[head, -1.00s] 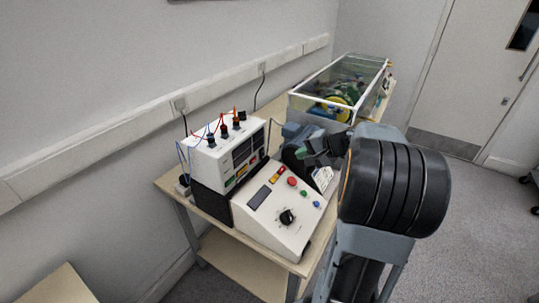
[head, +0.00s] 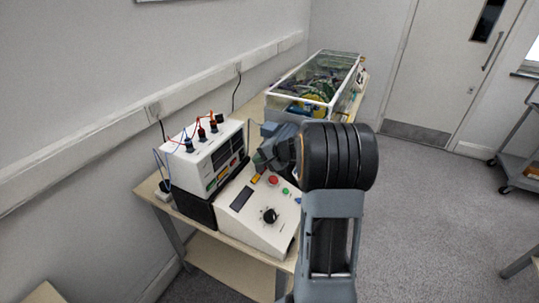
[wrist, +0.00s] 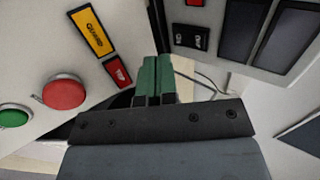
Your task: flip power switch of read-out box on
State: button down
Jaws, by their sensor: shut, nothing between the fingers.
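The read-out box (head: 212,150) is a white box with dark displays, standing on a black unit at the left of the bench. In the wrist view its front panel (wrist: 228,68) is at the upper right, with dark display windows. A black rocker switch (wrist: 190,38) with white marks sits on this panel, below a small red part. I cannot tell which way the rocker is tipped. My gripper (head: 262,161) is by the right end of the box, above the sloped console. In the wrist view its green fingers (wrist: 154,70) are together and empty, just left of the panel and apart from the switch.
The sloped white console (head: 250,226) has a red button (wrist: 64,92), a green button (wrist: 14,118), a yellow GUARD lamp (wrist: 91,31) and a black knob (head: 270,215). Wires rise from the box top. A glass-sided case (head: 300,105) stands behind.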

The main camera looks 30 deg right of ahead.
aim_at(243, 153)
jog(key=shift+w+a+f+p, duration=0.15)
jog(key=shift+w+a, duration=0.2)
jog(key=shift+w, duration=0.2)
jog(key=shift+w+a+p, duration=0.2)
jog(key=shift+w+a, duration=0.15)
jog(key=shift+w, duration=0.2)
jog(key=shift+w+a+f+p, duration=0.15)
jog(key=shift+w+a, duration=0.2)
jog(key=shift+w, duration=0.2)
jog(key=b, duration=0.3)
jog(key=shift+w+f, duration=0.1)
jog(key=shift+f, duration=0.3)
jog(key=shift+a+t+b, duration=0.1)
jog(key=shift+t+b, duration=0.2)
jog(key=shift+b, duration=0.65)
jog(key=shift+r+p, duration=0.5)
jog(key=shift+p, duration=0.25)
jog(key=shift+w+r+p, duration=0.15)
jog(key=shift+r+p, duration=0.2)
jog(key=shift+r, duration=0.65)
